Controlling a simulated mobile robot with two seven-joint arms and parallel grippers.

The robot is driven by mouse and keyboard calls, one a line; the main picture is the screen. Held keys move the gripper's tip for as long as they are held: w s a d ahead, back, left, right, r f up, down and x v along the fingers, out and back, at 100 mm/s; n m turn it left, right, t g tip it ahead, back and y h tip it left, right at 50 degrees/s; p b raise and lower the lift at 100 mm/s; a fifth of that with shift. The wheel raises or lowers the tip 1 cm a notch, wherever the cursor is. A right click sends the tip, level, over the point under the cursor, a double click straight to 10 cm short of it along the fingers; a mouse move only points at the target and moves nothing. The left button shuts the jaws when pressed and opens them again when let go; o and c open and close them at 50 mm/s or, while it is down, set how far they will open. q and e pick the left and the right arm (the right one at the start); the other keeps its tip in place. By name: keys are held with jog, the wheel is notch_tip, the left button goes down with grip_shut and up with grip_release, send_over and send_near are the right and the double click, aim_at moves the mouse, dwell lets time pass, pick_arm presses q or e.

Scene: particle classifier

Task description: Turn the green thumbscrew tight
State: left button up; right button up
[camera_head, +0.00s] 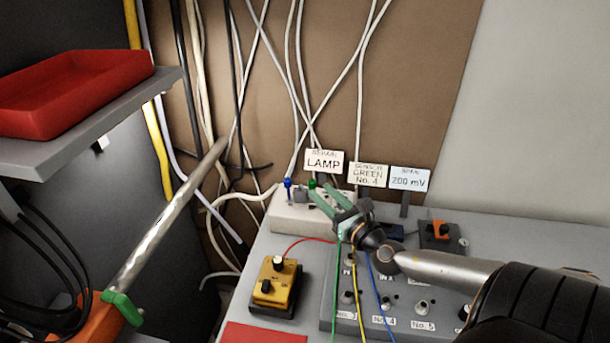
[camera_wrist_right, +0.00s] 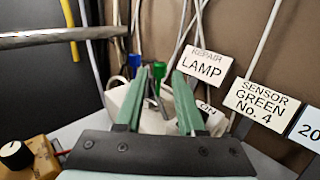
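The green thumbscrew (camera_head: 312,184) stands upright on a white block (camera_head: 292,214) at the back of the grey bench. In the right wrist view, the green thumbscrew (camera_wrist_right: 158,70) shows in the gap between my fingers, a little beyond or at the tips; I cannot tell whether they touch it. My right gripper (camera_head: 326,192) has green fingers, spread apart, and reaches the block from the right; it also shows in the right wrist view (camera_wrist_right: 156,80).
A blue thumbscrew (camera_head: 288,184) stands just left of the green one. Label cards, LAMP (camera_head: 325,162) among them, stand behind. A yellow box (camera_head: 275,287) with knobs sits in front. A metal rod (camera_head: 165,230) slants at left, below a shelf with a red tray (camera_head: 75,90).

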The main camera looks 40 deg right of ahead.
aim_at(310, 181)
jog(key=shift+w+d, duration=0.2)
jog(key=shift+w, duration=1.25)
jog(key=shift+w+d, duration=0.2)
jog(key=shift+w, duration=1.25)
jog(key=shift+w+d, duration=0.2)
jog(key=shift+w, duration=1.25)
grip_shut()
